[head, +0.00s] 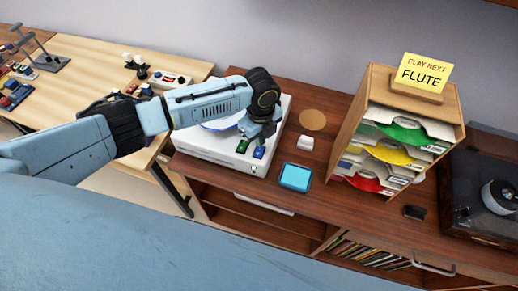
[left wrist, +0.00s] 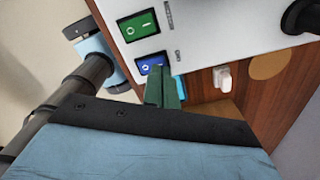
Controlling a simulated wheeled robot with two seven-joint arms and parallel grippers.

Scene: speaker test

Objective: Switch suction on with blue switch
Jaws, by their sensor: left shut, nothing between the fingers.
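The blue switch (head: 259,152) is on the front panel of the white machine (head: 215,158), to the right of a green switch (head: 242,146). In the left wrist view the blue switch (left wrist: 150,66) is partly covered by my fingers, and the green switch (left wrist: 137,25) shows fully. My left gripper (head: 257,138) points down just above the switches. In the left wrist view its green fingers (left wrist: 164,72) are together and empty, with their tips over the blue switch's edge. I cannot tell whether they touch it. My right gripper is not in view.
Right of the machine are a small white block (head: 305,143), a light-blue square (head: 295,177) and a round cork-coloured disc (head: 313,120). A wooden rack (head: 364,110) of sleeves and a turntable (head: 490,195) stand further right. A light wood table (head: 85,65) is at the left.

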